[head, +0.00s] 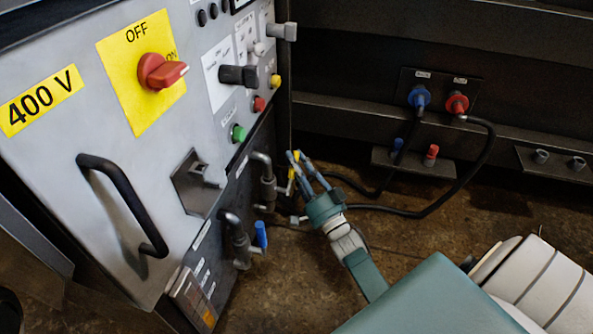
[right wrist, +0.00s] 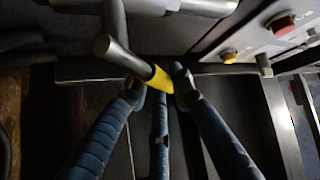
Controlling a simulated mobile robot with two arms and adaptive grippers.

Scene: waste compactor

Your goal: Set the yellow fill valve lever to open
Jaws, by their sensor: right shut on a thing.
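The yellow fill valve lever shows in the right wrist view (right wrist: 159,79) as a short yellow sleeve on a grey metal rod. In the head view only a small bit of yellow (head: 291,173) shows, beside the control cabinet's lower right edge, mostly hidden by my fingers. My right gripper (head: 296,158), with blue ribbed fingers, is shut on the lever; in the right wrist view its fingertips (right wrist: 158,82) sit on either side of the yellow sleeve. The valve body behind the fingers is hard to make out in the head view. My left gripper is not in view.
The grey cabinet (head: 130,150) with a red rotary switch (head: 161,71) and black handle (head: 125,200) stands at left. A blue-handled lever (head: 261,235) sits on lower pipework. Black hoses (head: 480,165) run from blue and red couplings (head: 456,102) at right. Brown floor lies between.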

